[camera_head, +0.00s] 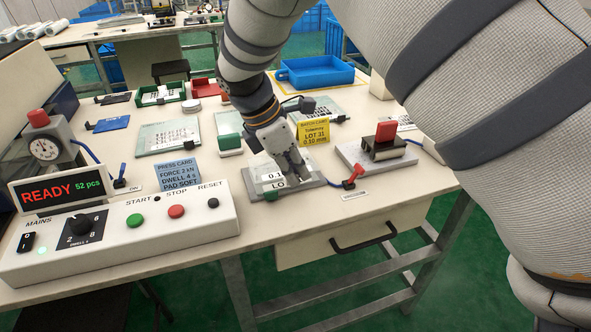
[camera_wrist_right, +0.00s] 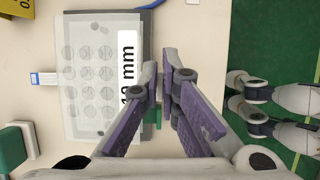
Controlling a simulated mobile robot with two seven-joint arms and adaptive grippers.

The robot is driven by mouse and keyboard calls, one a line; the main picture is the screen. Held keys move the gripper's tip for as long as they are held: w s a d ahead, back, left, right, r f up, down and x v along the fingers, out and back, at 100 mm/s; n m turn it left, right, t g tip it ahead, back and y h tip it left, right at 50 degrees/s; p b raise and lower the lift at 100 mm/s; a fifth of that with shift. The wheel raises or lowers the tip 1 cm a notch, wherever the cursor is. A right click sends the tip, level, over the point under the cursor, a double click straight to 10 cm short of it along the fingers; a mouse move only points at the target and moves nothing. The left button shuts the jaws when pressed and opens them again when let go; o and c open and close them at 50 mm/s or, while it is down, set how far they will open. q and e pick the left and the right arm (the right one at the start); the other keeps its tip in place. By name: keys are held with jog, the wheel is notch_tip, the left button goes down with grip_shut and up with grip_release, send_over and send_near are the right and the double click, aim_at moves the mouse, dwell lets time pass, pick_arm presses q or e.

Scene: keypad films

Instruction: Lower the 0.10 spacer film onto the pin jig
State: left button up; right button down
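The spacer film, pale and translucent with rows of round marks, shows in the wrist view (camera_wrist_right: 88,85) with a white "10 mm" label along its near edge. In the head view its label (camera_head: 272,177) shows beside my right gripper (camera_head: 292,172). That gripper (camera_wrist_right: 160,62) has its fingers close together at the film's near edge and looks shut on it; the pinch itself is hidden. The grey pin jig (camera_head: 312,182) lies directly below. I cannot tell how large the gap between film and jig is, and no pins show clearly. My left gripper is not in view.
A yellow batch card (camera_head: 313,132) stands behind the jig and a green-topped block (camera_head: 229,143) behind left. The control box (camera_head: 120,235) is at the left front, near the bench edge.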

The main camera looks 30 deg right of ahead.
jog(key=shift+f, duration=1.2)
dwell(1.0)
jog(key=c, duration=1.7)
grip_release()
jog(key=v, duration=1.2)
jog(key=shift+a, duration=0.1)
jog(key=shift+f, duration=0.1)
